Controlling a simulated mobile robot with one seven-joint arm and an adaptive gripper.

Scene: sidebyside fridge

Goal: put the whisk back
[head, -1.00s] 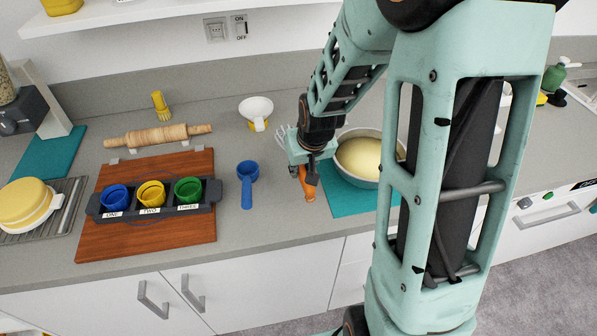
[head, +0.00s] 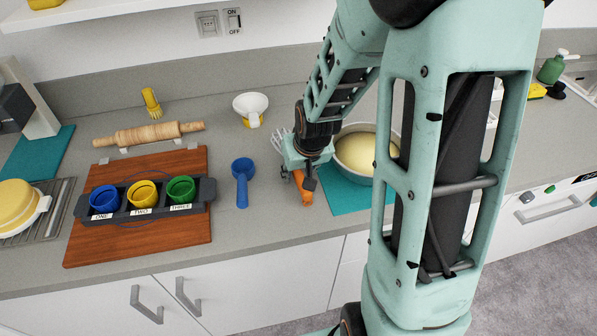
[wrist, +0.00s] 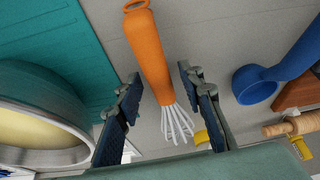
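The whisk has an orange handle (head: 303,190) and pale wires (head: 276,141). It lies on the grey counter between the blue scoop and the teal mat. My gripper (head: 308,178) is over it, pointing down, and hides its middle part in the head view. In the wrist view my gripper (wrist: 159,76) is open, with one finger on each side of the whisk (wrist: 150,52). Gaps show between the fingers and the handle there. The wire end points back toward my palm.
A blue scoop (head: 242,185) lies left of the whisk. A bowl (head: 345,157) on a teal mat (head: 340,199) is close on the right. Farther left are a wooden board (head: 90,249) with several coloured cups and a rolling pin (head: 148,134). A white funnel-like cup (head: 250,104) stands behind.

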